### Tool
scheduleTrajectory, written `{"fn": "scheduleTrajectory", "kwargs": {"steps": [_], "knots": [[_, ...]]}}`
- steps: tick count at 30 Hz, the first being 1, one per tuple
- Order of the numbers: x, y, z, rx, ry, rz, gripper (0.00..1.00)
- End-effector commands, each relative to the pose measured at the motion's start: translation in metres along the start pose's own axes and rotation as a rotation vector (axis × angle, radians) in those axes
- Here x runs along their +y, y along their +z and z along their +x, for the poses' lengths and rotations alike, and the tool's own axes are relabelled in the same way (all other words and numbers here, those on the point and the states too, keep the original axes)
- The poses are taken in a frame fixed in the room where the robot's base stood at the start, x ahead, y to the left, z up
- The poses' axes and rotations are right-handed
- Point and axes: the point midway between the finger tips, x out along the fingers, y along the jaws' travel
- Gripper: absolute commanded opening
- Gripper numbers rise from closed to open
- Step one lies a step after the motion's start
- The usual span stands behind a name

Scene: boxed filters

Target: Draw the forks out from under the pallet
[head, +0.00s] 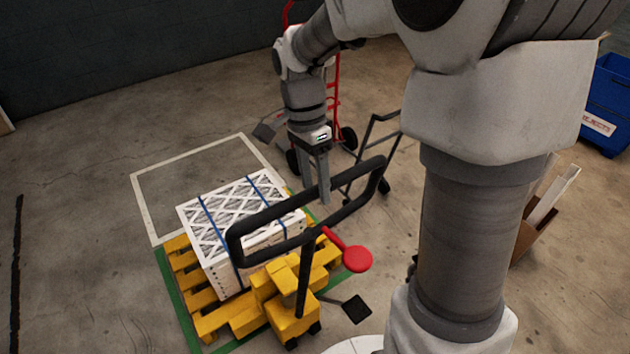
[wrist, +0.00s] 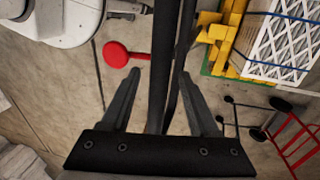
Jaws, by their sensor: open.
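A yellow pallet (head: 205,297) carries a white box of pleated filters (head: 222,216) with blue straps. A yellow pallet jack (head: 288,311) stands at the pallet's near end, and its forks are hidden under the load. Its black loop handle (head: 283,203) leans up toward me. My gripper (head: 324,198) points down at the handle's right part, with its jaws open. In the wrist view, a black handle bar (wrist: 162,45) shows between the open fingers; I cannot tell whether they touch it. A red round knob (head: 357,259) and a black pedal (head: 355,309) are on the jack's right side.
The pallet sits inside a green floor outline (head: 178,301); a white outline (head: 141,205) lies behind it. A red hand truck (head: 337,90) and a dark cart (head: 372,150) stand beyond the handle. A blue bin (head: 608,100) and cardboard box (head: 535,225) are at right. Left floor is clear.

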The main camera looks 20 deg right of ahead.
Motion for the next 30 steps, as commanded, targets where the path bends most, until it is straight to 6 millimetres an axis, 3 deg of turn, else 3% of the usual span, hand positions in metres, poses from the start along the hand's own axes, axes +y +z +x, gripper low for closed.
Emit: {"fn": "scheduleTrajectory", "kwargs": {"steps": [6, 17, 30], "knots": [[0.0, 0.0001, 0.0004, 0.0, 0.0, 0.0, 0.61], [-0.0001, 0.0001, 0.0, 0.0, 0.0, 0.0, 0.0], [-0.0001, 0.0001, -0.0004, 0.0, -0.001, -0.001, 0.0]]}}
